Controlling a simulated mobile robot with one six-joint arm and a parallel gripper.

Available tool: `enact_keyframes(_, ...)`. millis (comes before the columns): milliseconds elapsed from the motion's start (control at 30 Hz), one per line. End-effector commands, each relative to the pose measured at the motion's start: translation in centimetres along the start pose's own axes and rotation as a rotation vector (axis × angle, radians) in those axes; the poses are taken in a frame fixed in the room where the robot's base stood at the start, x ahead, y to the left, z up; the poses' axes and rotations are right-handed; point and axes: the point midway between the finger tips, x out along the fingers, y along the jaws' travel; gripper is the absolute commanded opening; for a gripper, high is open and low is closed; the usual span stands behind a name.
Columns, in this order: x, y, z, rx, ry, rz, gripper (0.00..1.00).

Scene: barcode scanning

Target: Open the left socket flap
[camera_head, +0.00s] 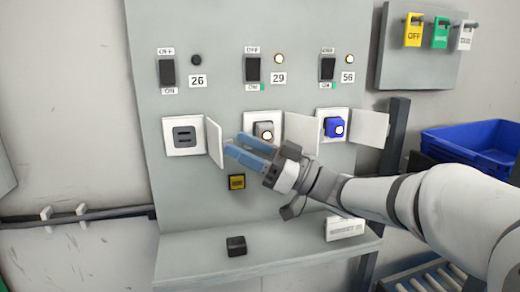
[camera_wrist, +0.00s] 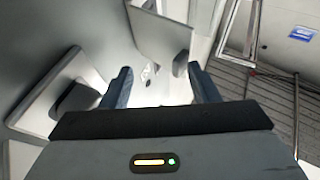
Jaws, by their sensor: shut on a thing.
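The left socket (camera_head: 184,136) is dark grey on a white plate under switch 26. Its white flap (camera_head: 214,143) stands open, swung out from the plate's right side. My gripper (camera_head: 235,147), with blue fingers, comes in from the right. I cannot tell there exactly where the flap lies between the fingers.
The middle socket (camera_head: 264,132) holds a grey plug, close behind my gripper, its flap (camera_head: 301,134) open. The right socket holds a blue plug (camera_head: 335,127), its flap (camera_head: 371,129) open. A black block (camera_head: 236,246) and a white device (camera_head: 345,228) lie on the ledge (camera_head: 285,255).

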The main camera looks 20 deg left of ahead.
Motion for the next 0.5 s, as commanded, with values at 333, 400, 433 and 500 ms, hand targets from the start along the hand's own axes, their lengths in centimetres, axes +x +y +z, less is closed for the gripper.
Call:
enact_keyframes(333,-5.5,0.1,-0.2,-0.001,-0.001,0.008,0.30)
enact_keyframes(400,-6.4,0.1,-0.2,-0.001,-0.001,0.006,0.30)
enact_keyframes(433,-6.8,0.0,-0.2,0.000,-0.001,0.005,0.30)
enact_keyframes(500,-7.3,-0.1,-0.2,0.000,-0.001,0.002,0.30)
